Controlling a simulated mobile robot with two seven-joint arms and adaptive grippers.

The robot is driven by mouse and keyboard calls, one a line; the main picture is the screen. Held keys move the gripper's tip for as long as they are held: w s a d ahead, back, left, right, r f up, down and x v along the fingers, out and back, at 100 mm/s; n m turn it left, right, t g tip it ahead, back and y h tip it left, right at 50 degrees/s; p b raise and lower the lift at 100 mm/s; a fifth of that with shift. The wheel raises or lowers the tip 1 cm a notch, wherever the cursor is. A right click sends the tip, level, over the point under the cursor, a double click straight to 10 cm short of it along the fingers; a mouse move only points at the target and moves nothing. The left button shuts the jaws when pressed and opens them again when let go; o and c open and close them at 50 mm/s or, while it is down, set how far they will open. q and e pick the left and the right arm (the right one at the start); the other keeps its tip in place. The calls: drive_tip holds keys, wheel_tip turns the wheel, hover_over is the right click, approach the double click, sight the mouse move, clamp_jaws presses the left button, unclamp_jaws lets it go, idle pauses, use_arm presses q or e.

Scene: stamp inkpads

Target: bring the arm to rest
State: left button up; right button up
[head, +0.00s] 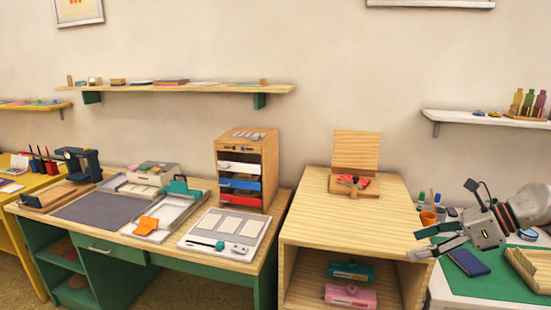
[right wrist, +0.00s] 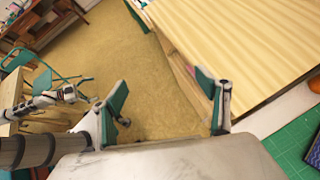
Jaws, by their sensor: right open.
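My right gripper (head: 428,243) is open and empty. In the head view it hangs in the air at the right, its fingers pointing left by the front right edge of the wooden cabinet (head: 310,222). In the right wrist view its two green-padded fingers (right wrist: 168,105) are spread wide with nothing between them. Floor and the cabinet's pale wooden top (right wrist: 245,40) show beyond the fingers. My left gripper is not in the head view.
A wooden box with an open lid (head: 355,180) stands on the cabinet. Teal and pink items (head: 350,295) lie inside the cabinet. A white table with a green mat (head: 490,282), a dark blue pad (head: 468,261) and an orange cup (head: 428,218) lies near my right arm.

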drive_tip(key=s+a+f+m+t+y, duration=0.3)
drive_tip(key=a+f+m, duration=0.2)
drive_tip(key=a+m, duration=0.4)
drive_tip(key=s+a+f+m+t+y, duration=0.3)
drive_tip(key=a+f+m, duration=0.3)
drive_tip(key=a, duration=0.5)
drive_tip(key=s+d+f+m+h, duration=0.2)
drive_tip(key=s+f+m+h, duration=0.4)
drive_tip(key=s+f+m, duration=0.5)
drive_tip(key=s+d+f+m+h, duration=0.3)
drive_tip(key=s+f+m+h, duration=0.3)
drive_tip(key=s+f+m, duration=0.4)
wheel_tip(320, 180, down, 7)
drive_tip(key=m, duration=0.6)
drive_tip(key=shift+s+d+r+g+h, duration=0.15)
drive_tip(key=shift+s+d+g+h, duration=0.15)
drive_tip(key=shift+s+g, duration=0.1)
drive_tip(key=shift+w, duration=0.1)
